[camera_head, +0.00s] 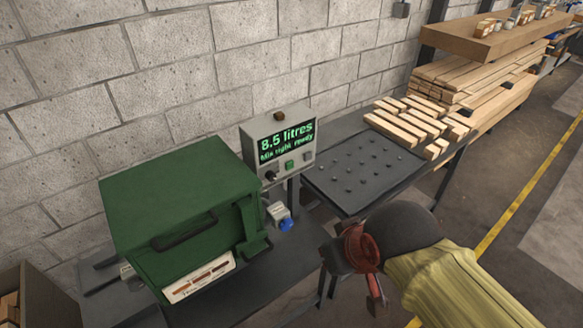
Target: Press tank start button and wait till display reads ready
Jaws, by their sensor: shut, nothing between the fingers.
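The grey control box (251,135) stands on a post beside the green tank (180,200). Its display (287,141) is lit in green text that reads "8.5 litres" and, below, "Mix right ready". Under the display are a black knob (271,176), a green button (289,165) and a dark button (307,157). A brown lamp or cap (279,116) sits on top of the box. My gripper (377,298), red and dark, is at the lower right, apart from the box and its buttons. It is shut and empty.
A small white unit with a blue knob (286,224) is beside the tank. A dark table (345,185) with studs and wooden slats (415,122) stands behind my arm. Stacked planks (470,80) are farther back. A yellow floor line (520,195) runs along the right.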

